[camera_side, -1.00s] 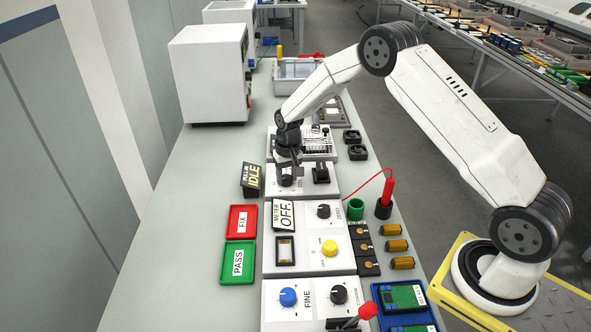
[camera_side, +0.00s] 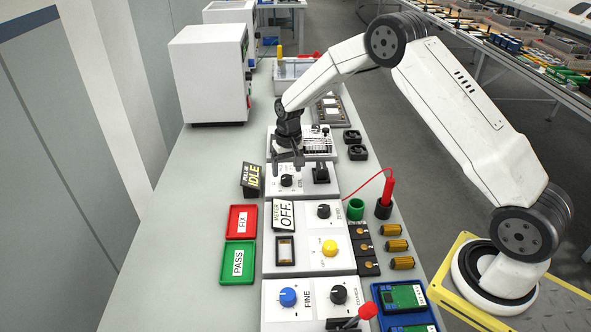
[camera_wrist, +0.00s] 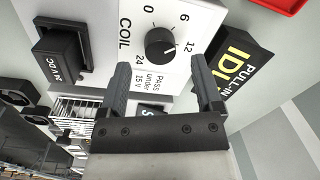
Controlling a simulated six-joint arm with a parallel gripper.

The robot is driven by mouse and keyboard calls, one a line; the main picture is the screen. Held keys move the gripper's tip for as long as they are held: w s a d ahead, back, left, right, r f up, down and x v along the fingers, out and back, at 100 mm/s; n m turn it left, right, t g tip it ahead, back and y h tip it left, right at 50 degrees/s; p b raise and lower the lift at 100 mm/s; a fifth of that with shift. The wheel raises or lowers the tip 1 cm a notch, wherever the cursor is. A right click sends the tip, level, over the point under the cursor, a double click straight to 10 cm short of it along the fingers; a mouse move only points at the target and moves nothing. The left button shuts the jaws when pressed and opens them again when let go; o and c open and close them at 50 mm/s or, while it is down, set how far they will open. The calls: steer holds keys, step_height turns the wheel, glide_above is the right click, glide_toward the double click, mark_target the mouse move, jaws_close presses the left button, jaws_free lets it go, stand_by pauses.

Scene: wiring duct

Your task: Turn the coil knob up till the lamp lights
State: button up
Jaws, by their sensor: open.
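The coil knob (camera_side: 287,181) is a round black dial on a white panel (camera_side: 303,190). In the wrist view the coil knob (camera_wrist: 161,46) has a white pointer mark on its right side, towards the 12, with scale numbers from 0 to 24 around it. My gripper (camera_side: 288,158) is above the knob and apart from it. In the wrist view my gripper (camera_wrist: 160,66) is open and empty, its fingers on either side of the knob in the picture. A black sign (camera_side: 251,179) reads PULL-IN IDLE; it also shows in the wrist view (camera_wrist: 238,62). I cannot pick out a lit lamp.
A black 24 V DC block (camera_wrist: 62,52) stands beside the knob.

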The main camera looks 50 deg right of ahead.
mark_target(285, 178)
steer(key=shift+d+r, duration=0.15)
steer(key=shift+r, duration=2.35)
steer(key=n, duration=0.2)
steer(key=a+n+h, duration=0.1)
steer(key=n, duration=0.1)
steer(key=shift+n, duration=0.3)
steer(key=shift+w+d+f, duration=0.1)
steer(key=shift+f, duration=1.9)
steer(key=shift+d+f, duration=0.1)
steer(key=shift+f, duration=1.85)
jaws_close()
